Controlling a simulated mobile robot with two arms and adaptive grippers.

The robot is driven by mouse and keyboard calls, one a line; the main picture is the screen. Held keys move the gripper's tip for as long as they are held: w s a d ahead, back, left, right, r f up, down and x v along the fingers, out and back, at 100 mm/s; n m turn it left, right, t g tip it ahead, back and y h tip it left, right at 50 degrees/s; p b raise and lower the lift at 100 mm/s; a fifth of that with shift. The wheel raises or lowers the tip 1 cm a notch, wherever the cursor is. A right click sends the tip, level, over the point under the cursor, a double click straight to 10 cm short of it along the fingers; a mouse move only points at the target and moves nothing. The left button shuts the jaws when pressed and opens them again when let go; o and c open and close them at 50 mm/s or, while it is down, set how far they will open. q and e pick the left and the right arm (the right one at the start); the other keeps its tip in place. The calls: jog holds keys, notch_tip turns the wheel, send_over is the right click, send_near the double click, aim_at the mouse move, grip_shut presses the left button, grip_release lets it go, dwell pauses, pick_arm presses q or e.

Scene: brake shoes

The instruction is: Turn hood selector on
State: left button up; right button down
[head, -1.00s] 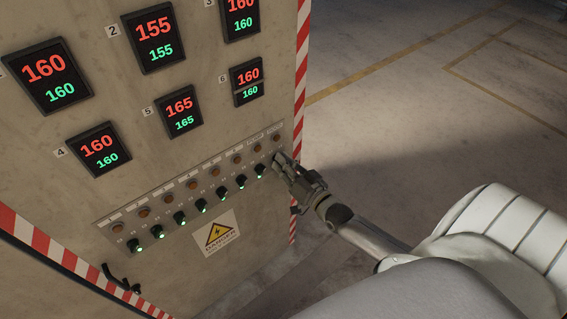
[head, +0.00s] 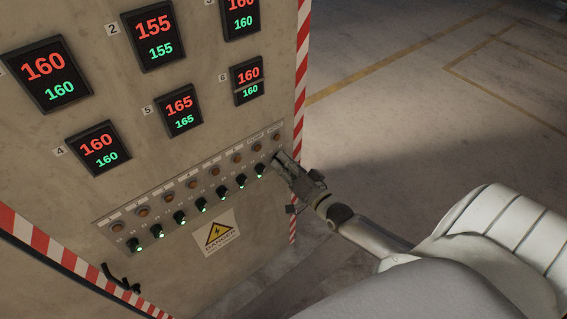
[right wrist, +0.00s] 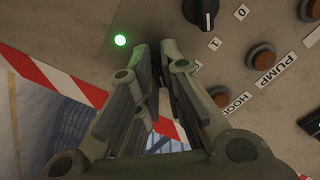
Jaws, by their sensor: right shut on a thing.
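The hood selector is hidden behind my right gripper's fingers, at the right end of the knob row. My right gripper (head: 279,160) is at the panel there, and in the right wrist view (right wrist: 160,52) its fingers are shut on the hood selector. The HOOD label (right wrist: 233,106) lies to the right of the fingers. A green lamp (right wrist: 120,40) glows just left of the fingertips. The neighbouring pump selector (right wrist: 203,12) is a black knob with 0 and 1 marks. My left gripper is not in view.
The panel carries several lit displays (head: 178,110), a row of brown buttons (head: 191,185) and black selectors with green lamps (head: 180,219). A danger sign (head: 218,234) is below. Red-white striped tape (head: 301,60) marks the panel's right edge. Open floor (head: 430,90) lies beyond.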

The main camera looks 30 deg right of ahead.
jog(key=c, duration=1.6)
grip_release()
jog(key=shift+o, duration=0.2)
jog(key=s+d, duration=0.1)
jog(key=s, duration=1.1)
